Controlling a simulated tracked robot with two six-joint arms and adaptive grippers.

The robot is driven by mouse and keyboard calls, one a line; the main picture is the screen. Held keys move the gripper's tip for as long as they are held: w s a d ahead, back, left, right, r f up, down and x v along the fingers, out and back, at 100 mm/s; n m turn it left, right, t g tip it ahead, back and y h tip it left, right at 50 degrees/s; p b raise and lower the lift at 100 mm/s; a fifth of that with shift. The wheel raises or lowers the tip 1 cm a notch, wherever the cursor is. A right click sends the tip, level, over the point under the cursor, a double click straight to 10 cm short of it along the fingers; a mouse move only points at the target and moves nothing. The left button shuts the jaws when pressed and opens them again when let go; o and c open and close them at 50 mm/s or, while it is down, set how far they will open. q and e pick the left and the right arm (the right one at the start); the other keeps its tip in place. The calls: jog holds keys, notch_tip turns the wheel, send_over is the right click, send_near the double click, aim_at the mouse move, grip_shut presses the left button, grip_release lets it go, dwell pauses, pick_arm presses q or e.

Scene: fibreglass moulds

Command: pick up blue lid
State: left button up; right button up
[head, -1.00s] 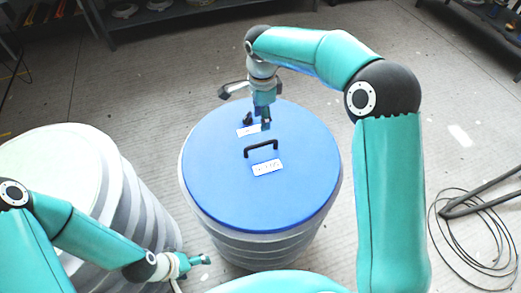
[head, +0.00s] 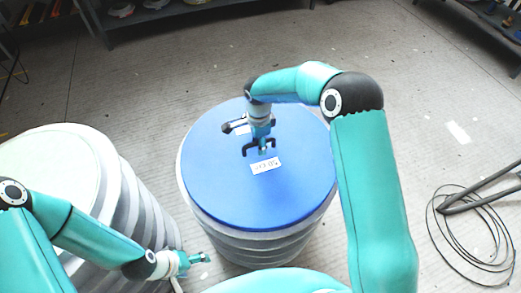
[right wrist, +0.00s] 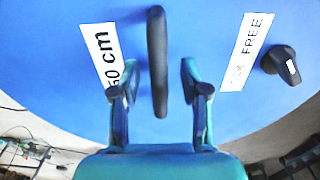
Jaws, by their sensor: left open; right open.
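The blue lid (head: 290,190) lies flat on top of a grey ribbed drum (head: 262,245) in the middle of the head view. Its black handle (right wrist: 157,60) stands up between the two open fingers of my right gripper (right wrist: 160,85) in the right wrist view. The fingers are apart from the handle on both sides. In the head view my right gripper (head: 260,148) is over the lid and mostly hides the handle. My left gripper (head: 198,258) is open and empty, low between the two drums.
White labels (right wrist: 103,55) and a black knob (right wrist: 280,64) are on the lid. A second drum with a pale top (head: 50,165) stands on the left. A coiled black cable (head: 470,240) lies on the floor at right. Shelves (head: 150,14) are at the back.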

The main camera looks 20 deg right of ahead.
jog(key=shift+f, duration=0.1)
jog(key=shift+c, duration=0.3)
grip_shut()
jog(key=shift+w+r, duration=0.1)
jog(key=shift+r, duration=0.1)
